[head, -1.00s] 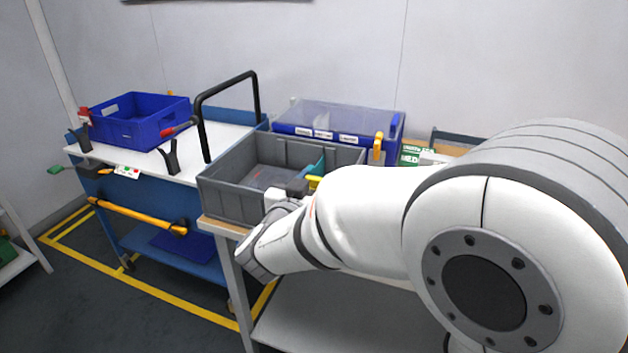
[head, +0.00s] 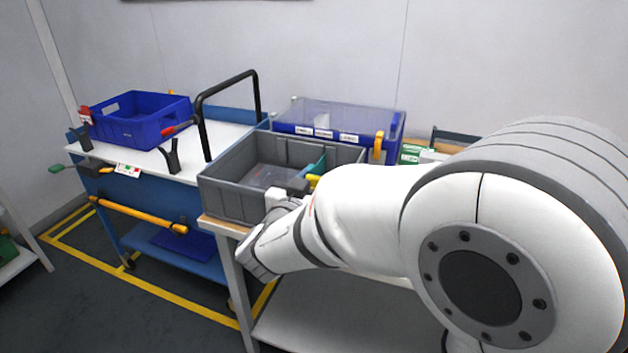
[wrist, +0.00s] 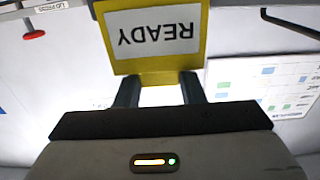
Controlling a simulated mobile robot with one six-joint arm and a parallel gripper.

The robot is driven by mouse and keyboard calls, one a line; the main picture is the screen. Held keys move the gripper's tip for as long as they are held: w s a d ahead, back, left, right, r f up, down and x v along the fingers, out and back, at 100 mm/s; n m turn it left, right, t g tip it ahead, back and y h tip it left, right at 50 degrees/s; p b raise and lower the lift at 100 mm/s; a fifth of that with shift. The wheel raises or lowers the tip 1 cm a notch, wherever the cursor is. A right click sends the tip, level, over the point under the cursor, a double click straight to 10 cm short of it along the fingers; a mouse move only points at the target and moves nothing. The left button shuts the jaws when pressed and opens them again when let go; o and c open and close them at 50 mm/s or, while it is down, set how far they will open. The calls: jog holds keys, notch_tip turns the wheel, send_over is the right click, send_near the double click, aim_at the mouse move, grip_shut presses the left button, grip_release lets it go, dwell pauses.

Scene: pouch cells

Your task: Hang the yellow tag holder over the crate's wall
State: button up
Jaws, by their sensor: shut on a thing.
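The yellow tag holder (wrist: 153,66) carries a white card reading READY, upside down in the wrist view. My gripper (wrist: 157,90) is shut on its yellow edge, one dark finger at each side. My arm hides most of the holder and the crate's right front. I cannot tell whether the holder touches the wall.
A blue crate (head: 140,122) sits on the cart at left, with a black handle (head: 203,120) between.

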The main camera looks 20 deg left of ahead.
jog(key=shift+f+b, duration=1.2)
jog(key=shift+f, duration=0.65)
jog(key=o, duration=1)
jog(key=shift+o, duration=0.2)
jog(key=s, duration=0.7)
jog(key=shift+s+a+p, duration=0.35)
jog(key=shift+s+a, duration=0.05)
